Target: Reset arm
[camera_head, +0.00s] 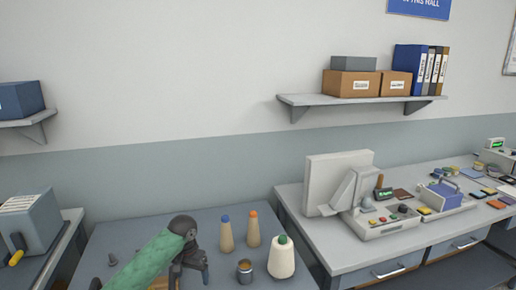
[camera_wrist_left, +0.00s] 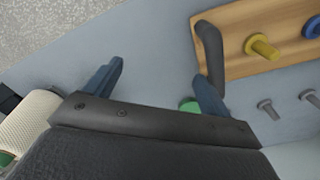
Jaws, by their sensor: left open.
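A wooden tray (camera_wrist_left: 240,22) with a dark handle (camera_wrist_left: 210,55) lies beyond the right finger. It carries a yellow bobbin (camera_wrist_left: 262,47) and a blue bobbin (camera_wrist_left: 312,28). In the head view my gripper and arm hide most of the tray. A green object (camera_wrist_left: 189,105) is partly hidden behind the right finger. My right gripper is not in view.
A bench (camera_head: 340,250) with devices adjoins on the right.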

